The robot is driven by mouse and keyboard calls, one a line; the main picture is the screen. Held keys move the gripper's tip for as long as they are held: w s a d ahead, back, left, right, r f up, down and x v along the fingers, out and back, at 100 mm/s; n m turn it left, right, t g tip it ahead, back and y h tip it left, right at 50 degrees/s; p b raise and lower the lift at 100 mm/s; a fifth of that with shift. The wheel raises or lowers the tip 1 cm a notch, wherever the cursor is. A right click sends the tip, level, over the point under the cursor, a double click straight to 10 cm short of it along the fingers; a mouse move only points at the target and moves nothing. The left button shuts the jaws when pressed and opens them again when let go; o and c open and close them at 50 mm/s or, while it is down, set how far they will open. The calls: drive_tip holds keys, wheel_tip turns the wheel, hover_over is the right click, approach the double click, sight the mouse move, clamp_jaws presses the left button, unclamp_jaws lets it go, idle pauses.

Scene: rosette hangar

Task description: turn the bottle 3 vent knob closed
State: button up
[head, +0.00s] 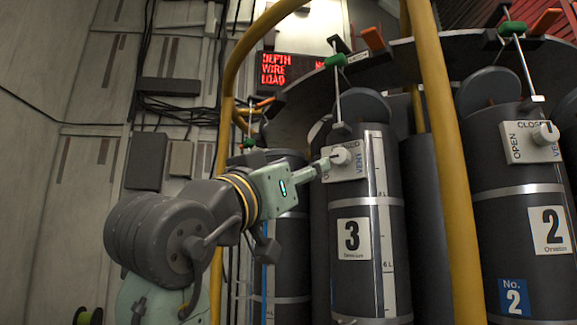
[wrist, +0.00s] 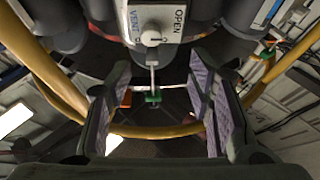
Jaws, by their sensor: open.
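Bottle 3 (head: 352,275) is a dark grey cylinder with a white number 3 label. Its white vent knob (head: 341,157) sits on a pale plate high on the bottle, lettered OPEN and VENT; part of the plate is hidden by my gripper. My gripper (head: 322,168) reaches in from the left, its tips close to the knob. In the wrist view the knob (wrist: 151,37) shows near the top, upside down, beyond the fingertips. There my gripper (wrist: 160,75) is open, with nothing between its fingers. I cannot tell the knob's exact pointing or whether a finger touches it.
Bottle 2 (head: 525,270) with its own vent knob stands at right. A yellow rail post (head: 450,170) rises between the bottles, and another yellow rail (head: 228,90) curves left of bottle 3. A rod with a green handle (head: 335,61) hangs above bottle 3.

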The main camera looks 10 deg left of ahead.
sight(338, 158)
drive_tip(key=shift+g, duration=0.5)
drive_tip(key=p+x, duration=0.1)
drive_tip(key=x, duration=0.2)
drive_tip(key=p+x, duration=0.2)
drive_tip(key=x, duration=0.2)
drive_tip(key=d+p+x, duration=0.1)
drive_tip(key=x, duration=0.2)
drive_tip(key=shift+s+r, duration=0.2)
drive_tip(key=shift+r, duration=0.1)
drive_tip(key=shift+w+d+r+p, duration=0.1)
drive_tip(key=shift+w+d+p, duration=0.15)
drive_tip(key=shift+w+p, duration=0.2)
drive_tip(key=shift+c, duration=0.5)
drive_tip(key=shift+m, duration=0.3)
clamp_jaws()
